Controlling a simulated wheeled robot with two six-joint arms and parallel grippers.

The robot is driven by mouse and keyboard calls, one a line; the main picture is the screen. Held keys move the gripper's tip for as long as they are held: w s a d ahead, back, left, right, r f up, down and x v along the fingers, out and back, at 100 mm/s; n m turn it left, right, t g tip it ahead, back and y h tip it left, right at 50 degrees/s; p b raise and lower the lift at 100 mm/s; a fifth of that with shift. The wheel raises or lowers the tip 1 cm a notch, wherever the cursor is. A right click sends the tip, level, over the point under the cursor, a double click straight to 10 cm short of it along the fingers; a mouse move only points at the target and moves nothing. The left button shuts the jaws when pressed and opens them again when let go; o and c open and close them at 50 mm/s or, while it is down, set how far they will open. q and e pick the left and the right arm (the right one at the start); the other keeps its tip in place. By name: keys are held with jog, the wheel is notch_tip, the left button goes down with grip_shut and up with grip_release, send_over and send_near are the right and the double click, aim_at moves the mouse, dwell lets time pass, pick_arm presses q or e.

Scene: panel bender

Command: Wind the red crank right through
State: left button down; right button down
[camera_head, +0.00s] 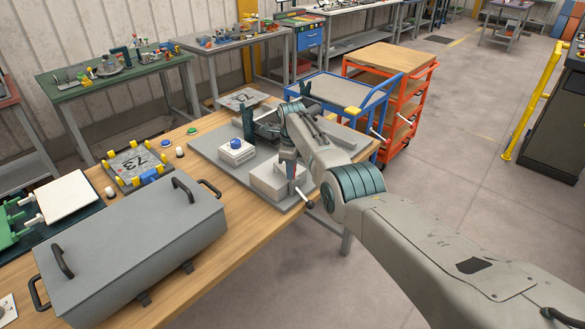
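The panel bender (215,145) stands on the wooden bench on a grey base plate, with a pale block (265,180) at its front and dark upright parts behind. My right arm reaches in from the lower right and bends down over the bender. Whether the fingers are closed on anything is too small to tell. My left gripper is not in view.
A large grey lidded box (135,255) and a yellow-clamped frame (137,163) are on the bench to the left. A blue cart (340,92) and an orange cart (395,75) stand behind the bench.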

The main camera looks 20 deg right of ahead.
jog(key=shift+s+a, duration=0.2)
jog(key=shift+a, duration=1.05)
jog(key=shift+a+f+p, duration=0.1)
jog(key=shift+a+p, duration=0.05)
jog(key=shift+p, duration=0.15)
jog(key=c, duration=1.3)
grip_release()
jog(key=shift+o, duration=0.2)
jog(key=shift+r, duration=0.2)
notch_tip(320, 180, up, 11)
jog(key=b, duration=0.2)
jog(key=shift+f, duration=0.2)
jog(key=shift+f, duration=0.15)
